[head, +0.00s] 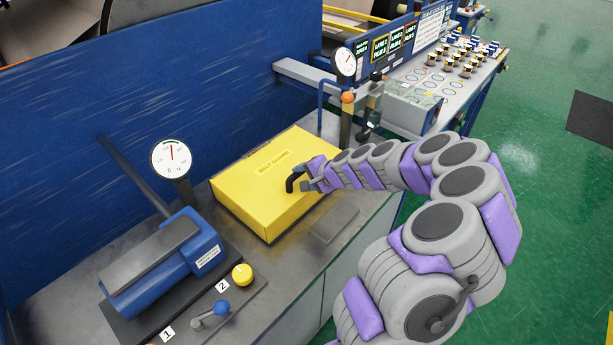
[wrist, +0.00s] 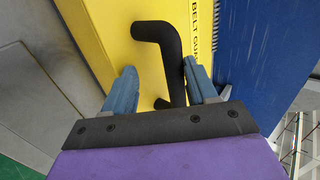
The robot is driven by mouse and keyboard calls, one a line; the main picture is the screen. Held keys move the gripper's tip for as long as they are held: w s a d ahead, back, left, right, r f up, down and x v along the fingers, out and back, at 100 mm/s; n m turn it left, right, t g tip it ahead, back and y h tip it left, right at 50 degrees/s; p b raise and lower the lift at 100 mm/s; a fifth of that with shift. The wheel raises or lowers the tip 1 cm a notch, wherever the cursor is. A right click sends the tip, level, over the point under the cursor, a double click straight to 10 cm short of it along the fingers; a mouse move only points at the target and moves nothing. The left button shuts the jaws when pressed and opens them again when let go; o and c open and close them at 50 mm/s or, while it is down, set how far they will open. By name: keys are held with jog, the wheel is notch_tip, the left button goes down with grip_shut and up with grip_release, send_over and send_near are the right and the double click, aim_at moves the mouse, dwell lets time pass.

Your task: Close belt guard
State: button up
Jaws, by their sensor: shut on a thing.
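The yellow belt guard (head: 268,170) is a box-shaped cover on the grey bench, with "BELT GUARD" written on its top. Its top looks about level, but I cannot tell whether it sits fully down. A black bent handle (head: 291,183) is fixed to its near right side. My gripper (head: 312,183) is at this handle, shut on it. In the wrist view, the blue-grey fingers of my gripper (wrist: 160,68) lie on either side of the black handle (wrist: 172,52), with the yellow guard (wrist: 112,30) behind. What lies under the guard is hidden.
A blue roller unit (head: 165,265) with a dial gauge (head: 171,159) stands left of the guard. A yellow knob (head: 242,274) and a blue-knobbed lever (head: 221,308) are in front. A blue wall (head: 150,85) rises behind. Green floor (head: 550,200) is open at right.

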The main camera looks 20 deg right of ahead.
jog(key=shift+s+a+f, duration=0.2)
jog(key=shift+a+f, duration=0.1)
jog(key=shift+f, duration=0.1)
jog(key=shift+s+d+r+p, duration=0.1)
jog(key=shift+d+r+p, duration=0.2)
jog(key=shift+r, duration=0.1)
jog(key=p+v, duration=0.2)
jog(key=v, duration=1.4)
jog(key=shift+s+d+r, duration=0.2)
jog(key=shift+d+r, duration=0.05)
jog(key=shift+r, duration=0.05)
